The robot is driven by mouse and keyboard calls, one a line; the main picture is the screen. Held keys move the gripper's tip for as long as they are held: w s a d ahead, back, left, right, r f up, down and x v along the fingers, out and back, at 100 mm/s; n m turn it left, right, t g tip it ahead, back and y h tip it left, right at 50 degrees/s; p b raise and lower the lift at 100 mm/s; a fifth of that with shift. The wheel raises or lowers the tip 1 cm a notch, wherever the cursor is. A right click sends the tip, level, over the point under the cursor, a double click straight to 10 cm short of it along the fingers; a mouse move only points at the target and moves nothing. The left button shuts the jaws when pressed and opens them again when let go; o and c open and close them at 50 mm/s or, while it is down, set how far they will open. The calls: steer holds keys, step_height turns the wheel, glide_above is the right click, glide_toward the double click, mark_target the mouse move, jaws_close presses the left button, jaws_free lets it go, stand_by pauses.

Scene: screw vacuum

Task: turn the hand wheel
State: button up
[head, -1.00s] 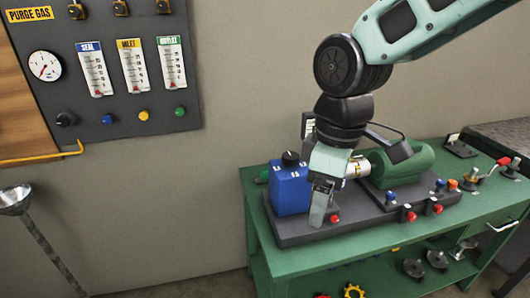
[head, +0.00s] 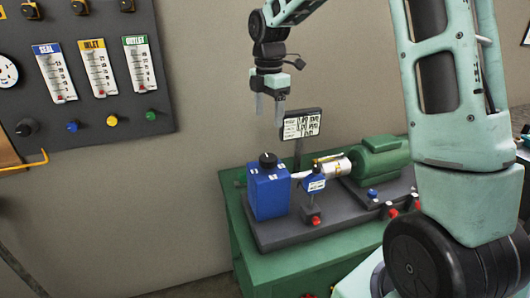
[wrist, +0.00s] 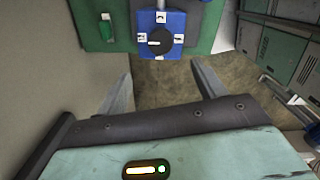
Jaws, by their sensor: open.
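A round black knob (head: 268,160) sits on top of the blue box (head: 268,194) at the left end of the green bench. It is the only wheel-like part I make out on the machine. In the wrist view the knob (wrist: 160,42) is seen from above with a pale pointer mark, and white labels surround it on the blue top. My gripper (head: 269,110) is open and empty, pointing down. It hangs in the air above the blue box, clear of the knob. In the wrist view the gripper (wrist: 161,82) has its fingers spread below the box.
A silver cylinder (head: 333,167) and a green motor (head: 377,157) stand right of the box. A small blue unit (head: 314,184) and a red button (head: 316,220) are close by. A sign (head: 301,125) rises behind. The gauge panel (head: 110,80) hangs on the left wall.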

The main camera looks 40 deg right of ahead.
mark_target(268, 157)
step_height(268, 157, down, 13)
steer(key=shift+p, duration=0.9)
steer(key=c, duration=1)
